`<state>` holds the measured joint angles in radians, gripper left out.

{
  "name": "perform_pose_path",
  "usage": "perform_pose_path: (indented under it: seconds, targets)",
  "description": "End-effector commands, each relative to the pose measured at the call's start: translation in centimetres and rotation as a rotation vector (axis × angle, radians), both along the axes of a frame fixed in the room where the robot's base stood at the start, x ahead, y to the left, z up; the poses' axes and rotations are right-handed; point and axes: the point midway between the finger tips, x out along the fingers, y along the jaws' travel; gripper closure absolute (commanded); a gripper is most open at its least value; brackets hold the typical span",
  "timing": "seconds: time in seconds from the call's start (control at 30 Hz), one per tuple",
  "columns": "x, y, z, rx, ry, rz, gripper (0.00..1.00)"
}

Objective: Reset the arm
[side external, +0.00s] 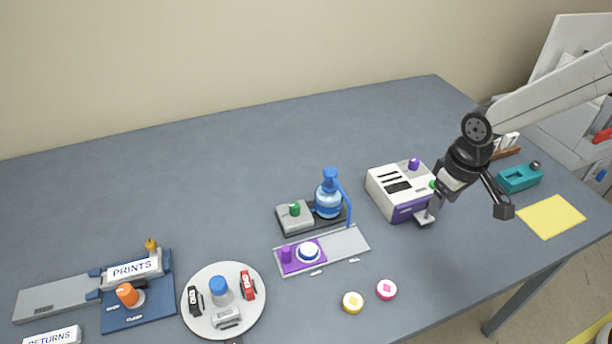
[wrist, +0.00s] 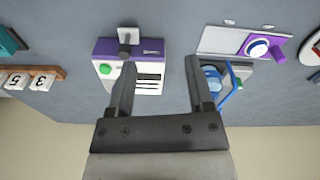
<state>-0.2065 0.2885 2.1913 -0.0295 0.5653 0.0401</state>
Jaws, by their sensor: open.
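My gripper (side external: 468,212) is open and empty in the side external view. It hangs over the right part of the table, just in front of and beside a white and purple machine (side external: 386,184) with a purple knob and a green button. In the wrist view my gripper's two fingers (wrist: 156,75) stand wide apart. The white and purple machine (wrist: 148,81) shows beyond and between them, with a grey lever on its purple face. Part of the machine is hidden behind the gripper in the side external view.
A blue bottle (side external: 328,200) stands by a grey block with a green knob. A grey rail (side external: 349,244) carries a purple slide. A round tray (side external: 198,318), a PRINTS station (side external: 134,268), two round tokens (side external: 352,303), a teal block (side external: 517,180) and a yellow sheet (side external: 551,216) lie around. The back left is clear.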

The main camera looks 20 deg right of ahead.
Motion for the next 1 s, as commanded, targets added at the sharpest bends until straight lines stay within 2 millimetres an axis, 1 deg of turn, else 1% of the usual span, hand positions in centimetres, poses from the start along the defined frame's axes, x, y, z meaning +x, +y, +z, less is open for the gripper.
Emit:
perform_pose_path:
  seconds: [0.03, 0.2, 0.3, 0.43, 0.6, 1.0]
  targets:
    - [-1.0, -1.3, 0.3, 0.006, -0.018, -0.031, 0.33]
    - [-4.3, -4.6, 0.8, 0.020, -0.074, -0.110, 0.33]
    - [-5.9, -5.9, 0.8, 0.024, -0.102, -0.147, 0.33]
    - [-7.3, -6.9, 0.8, 0.026, -0.124, -0.177, 0.33]
    - [-8.0, -7.3, 0.7, 0.027, -0.134, -0.190, 0.33]
    - [-7.9, -7.3, 0.7, 0.027, -0.133, -0.189, 0.33]
